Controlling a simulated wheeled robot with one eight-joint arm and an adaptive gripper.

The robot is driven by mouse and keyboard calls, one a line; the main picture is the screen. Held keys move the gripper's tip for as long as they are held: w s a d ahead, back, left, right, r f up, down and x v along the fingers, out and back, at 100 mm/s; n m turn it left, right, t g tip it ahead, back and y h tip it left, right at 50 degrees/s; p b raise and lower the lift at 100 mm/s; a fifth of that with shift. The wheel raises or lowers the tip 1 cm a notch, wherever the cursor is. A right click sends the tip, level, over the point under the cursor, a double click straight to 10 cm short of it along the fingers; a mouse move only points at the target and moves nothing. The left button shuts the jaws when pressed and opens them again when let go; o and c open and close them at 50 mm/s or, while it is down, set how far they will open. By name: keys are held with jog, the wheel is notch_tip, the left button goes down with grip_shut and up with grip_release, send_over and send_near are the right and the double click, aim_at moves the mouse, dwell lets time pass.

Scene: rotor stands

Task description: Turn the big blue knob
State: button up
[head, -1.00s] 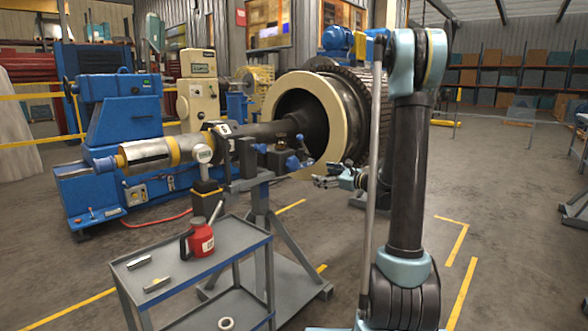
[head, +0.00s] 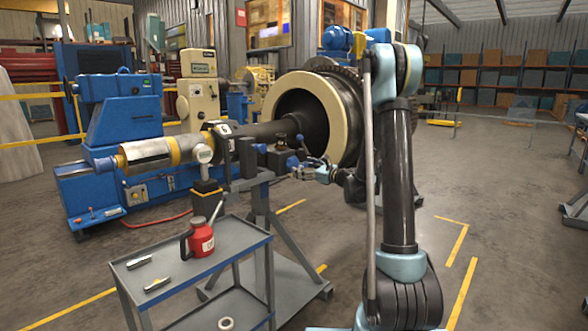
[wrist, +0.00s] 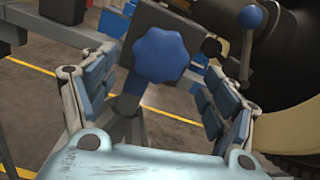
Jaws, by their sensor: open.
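The big blue knob (wrist: 160,55) is a lobed blue disc on a dark block. In the wrist view it lies ahead of my gripper (wrist: 158,100), between and beyond the two fingers. The fingers are spread open and hold nothing; a gap shows between each finger and the knob. In the head view the knob (head: 292,162) is small, on the rotor stand (head: 262,215), and my gripper (head: 306,172) is just to its right, partly overlapping the stand's fittings.
A lever with a blue ball (wrist: 250,17) stands right of the knob, close to the right finger. The large rotor ring (head: 345,115) is behind the stand. A grey cart (head: 190,262) with a red can (head: 201,240) stands in front. Open floor lies to the right.

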aim_at(295, 165)
jog(key=shift+x, duration=3)
jog(key=c, duration=1.1)
